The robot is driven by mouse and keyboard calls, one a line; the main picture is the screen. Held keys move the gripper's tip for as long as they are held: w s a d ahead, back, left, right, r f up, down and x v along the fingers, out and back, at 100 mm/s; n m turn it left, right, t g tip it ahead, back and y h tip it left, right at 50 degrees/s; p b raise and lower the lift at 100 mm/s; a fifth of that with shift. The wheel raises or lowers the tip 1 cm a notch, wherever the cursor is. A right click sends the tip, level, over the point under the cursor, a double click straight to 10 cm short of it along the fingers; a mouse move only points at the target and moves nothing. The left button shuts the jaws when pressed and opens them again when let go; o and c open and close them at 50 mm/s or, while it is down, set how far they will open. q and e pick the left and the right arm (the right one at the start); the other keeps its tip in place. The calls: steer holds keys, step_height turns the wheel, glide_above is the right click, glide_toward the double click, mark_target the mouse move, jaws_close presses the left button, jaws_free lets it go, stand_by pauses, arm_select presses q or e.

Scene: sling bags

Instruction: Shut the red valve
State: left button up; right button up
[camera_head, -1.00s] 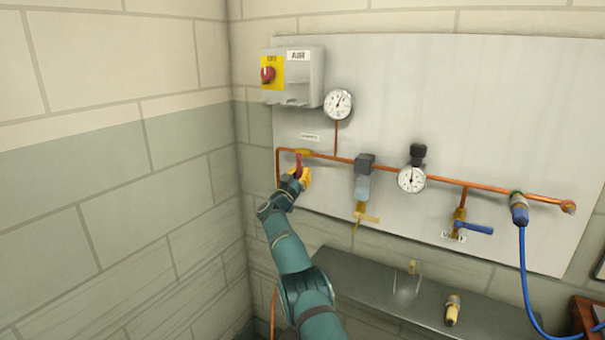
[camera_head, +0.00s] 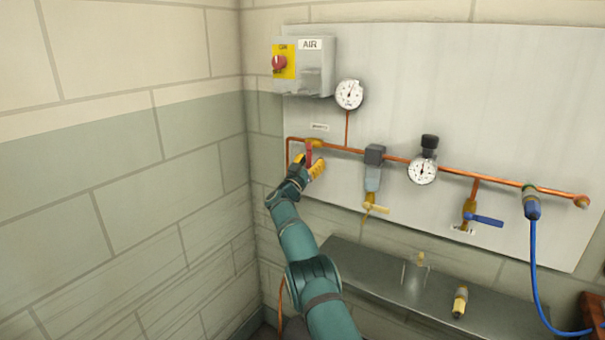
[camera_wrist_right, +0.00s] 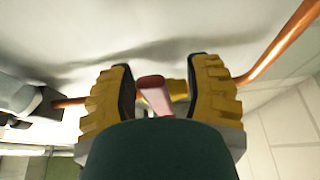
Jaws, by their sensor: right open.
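The red valve handle (camera_head: 308,151) hangs down from its brass valve body (camera_head: 314,142) at the left end of the copper pipe, roughly at right angles to the pipe. My right gripper (camera_head: 309,165) is open, with one yellow-padded finger on either side of the handle. In the right wrist view the red handle (camera_wrist_right: 154,95) stands between the open fingers of my right gripper (camera_wrist_right: 164,88), with gaps visible on both sides. The brass body (camera_wrist_right: 178,89) shows behind it, partly hidden. My left gripper is not in view.
The copper pipe (camera_head: 455,173) runs right past gauges and a blue-handled valve (camera_head: 486,220) to a blue hose (camera_head: 534,270). An air switch box (camera_head: 312,82) hangs above left. A grey shelf (camera_head: 385,276) juts out below. The wall corner is close left.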

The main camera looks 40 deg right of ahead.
steer(key=shift+a, duration=0.15)
steer(key=v, duration=1.1)
steer(key=shift+s+a, duration=0.2)
steer(key=shift+a, duration=0.05)
steer(key=shift+f, duration=0.2)
steer(key=s+a+f+n+t+y, duration=0.1)
steer(key=a+f+n+t+y, duration=0.25)
steer(key=f, duration=0.55)
steer(key=s+a+f+n+y, duration=0.1)
steer(key=a+f+n+y, duration=0.25)
steer(key=f+y, duration=0.4)
steer(key=s+a+f+n+g+y, duration=0.1)
steer(key=s+a+f+y, duration=0.25)
steer(key=a+f, duration=0.2)
steer(key=s+a+f+n+g+y, duration=0.1)
steer(key=s+a+f+y, duration=0.1)
steer(key=s+a+f, duration=0.4)
steer(key=s+a+f+n+g+y, duration=0.1)
steer(key=s+a+g+y, duration=0.1)
steer(key=s+a, duration=0.4)
steer(key=s+a+f+n+g+y, duration=0.1)
steer(key=s+a+f+g+y, duration=0.1)
steer(key=s+a, duration=0.5)
steer(key=s+a+f+n+g+y, duration=0.1)
steer(key=s+a+g+y, duration=0.3)
steer(key=s, duration=1.1)
steer(key=a+f, duration=0.1)
steer(key=a, duration=0.1)
steer(key=shift+a, duration=0.35)
